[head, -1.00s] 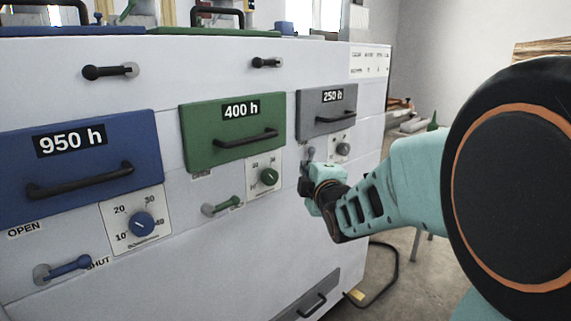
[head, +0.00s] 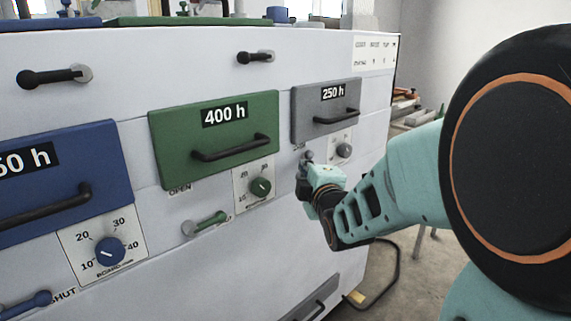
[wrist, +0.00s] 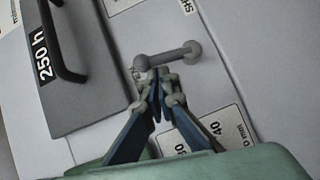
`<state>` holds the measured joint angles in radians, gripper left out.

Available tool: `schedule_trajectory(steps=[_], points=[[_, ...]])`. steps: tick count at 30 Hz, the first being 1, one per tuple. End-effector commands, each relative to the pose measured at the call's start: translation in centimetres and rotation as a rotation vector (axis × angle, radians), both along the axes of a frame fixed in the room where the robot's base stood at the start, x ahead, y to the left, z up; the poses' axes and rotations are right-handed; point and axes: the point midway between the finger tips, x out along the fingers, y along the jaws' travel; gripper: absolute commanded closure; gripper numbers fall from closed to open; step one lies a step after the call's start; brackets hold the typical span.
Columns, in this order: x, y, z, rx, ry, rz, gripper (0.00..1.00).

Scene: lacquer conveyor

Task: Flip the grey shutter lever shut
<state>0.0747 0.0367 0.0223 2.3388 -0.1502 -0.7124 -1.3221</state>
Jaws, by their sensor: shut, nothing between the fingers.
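The grey shutter lever (wrist: 167,56) is a short rod with rounded ends on the machine's pale front, beside the grey 250 h drawer (wrist: 90,90). In the head view the lever (head: 308,155) is small, just above my gripper (head: 305,184). In the wrist view my gripper (wrist: 157,82) is shut and empty, with its fingertips right at the lever. I cannot tell whether they touch it. A partly cut-off SHUT label (wrist: 187,5) is at the top of the wrist view.
A grey dial (head: 344,150) sits right of the lever; its scale plate (wrist: 213,128) lies close to the fingers in the wrist view. The green 400 h drawer (head: 170,150) and green lever (head: 207,223) are to the left. Open floor (head: 425,275) shows at right.

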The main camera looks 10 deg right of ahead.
Motion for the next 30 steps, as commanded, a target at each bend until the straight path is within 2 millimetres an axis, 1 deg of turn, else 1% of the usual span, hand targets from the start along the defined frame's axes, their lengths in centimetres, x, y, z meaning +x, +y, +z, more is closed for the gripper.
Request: schedule_trajectory(steps=[17, 30], points=[[-0.2, 0.0, 0.0, 0.001, 0.000, 0.000, 1.00], [1.2, -0.1, 0.2, 0.052, 0.037, -0.001, 1.00]])
